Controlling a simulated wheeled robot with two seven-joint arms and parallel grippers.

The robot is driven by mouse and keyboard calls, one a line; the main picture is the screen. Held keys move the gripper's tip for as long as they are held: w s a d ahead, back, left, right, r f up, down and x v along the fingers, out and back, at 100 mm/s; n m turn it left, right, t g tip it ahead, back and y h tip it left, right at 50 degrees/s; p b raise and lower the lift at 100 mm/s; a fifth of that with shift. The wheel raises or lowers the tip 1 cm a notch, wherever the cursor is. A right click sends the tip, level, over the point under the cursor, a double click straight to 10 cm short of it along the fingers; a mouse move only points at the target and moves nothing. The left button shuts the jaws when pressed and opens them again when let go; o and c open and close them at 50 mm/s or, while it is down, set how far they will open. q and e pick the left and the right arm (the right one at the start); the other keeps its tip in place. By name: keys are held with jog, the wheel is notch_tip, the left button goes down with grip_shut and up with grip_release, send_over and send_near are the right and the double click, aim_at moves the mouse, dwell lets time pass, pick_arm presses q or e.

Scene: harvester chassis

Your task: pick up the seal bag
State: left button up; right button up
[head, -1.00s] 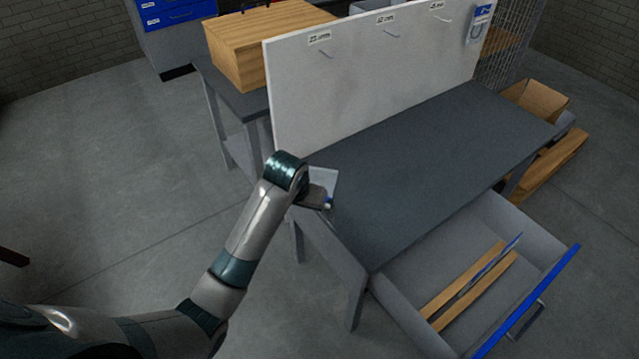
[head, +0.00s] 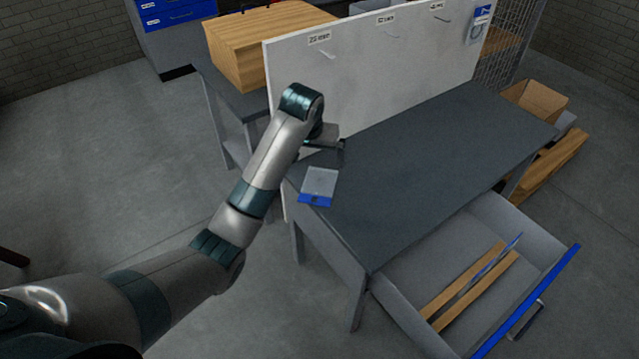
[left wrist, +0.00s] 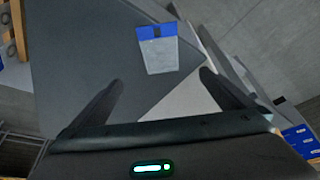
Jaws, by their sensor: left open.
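The seal bag (head: 320,183) is a flat, pale, clear bag with a blue band along one end. It lies on the left end of the dark table top, its blue end toward the near-left edge. It also shows in the left wrist view (left wrist: 158,52), beyond my open fingers. My left gripper (head: 338,150) is just behind the bag, above the table near the white board, and apart from it. In the left wrist view its two fingers (left wrist: 160,92) are spread with nothing between them. My right gripper is in neither view.
A white board with labelled hooks (head: 375,75) stands along the table's (head: 430,150) back edge. Another blue-banded bag (head: 479,25) hangs at its right end. An open drawer (head: 400,297) holding wooden strips juts out at the front. The table's middle and right are clear.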

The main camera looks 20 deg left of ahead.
pick_arm(q)
send_near(320, 181)
jog(key=shift+x, duration=1.05)
jog(key=shift+s+f, duration=0.1)
jog(key=shift+w+f, duration=0.3)
jog(key=shift+f, duration=0.2)
jog(key=x, duration=0.2)
jog(key=shift+w+f, duration=0.15)
jog(key=shift+f, duration=0.2)
jog(key=shift+w+a+f, duration=0.1)
jog(key=shift+w+f, duration=0.15)
jog(key=shift+f, duration=0.3)
jog(key=c, duration=1.2)
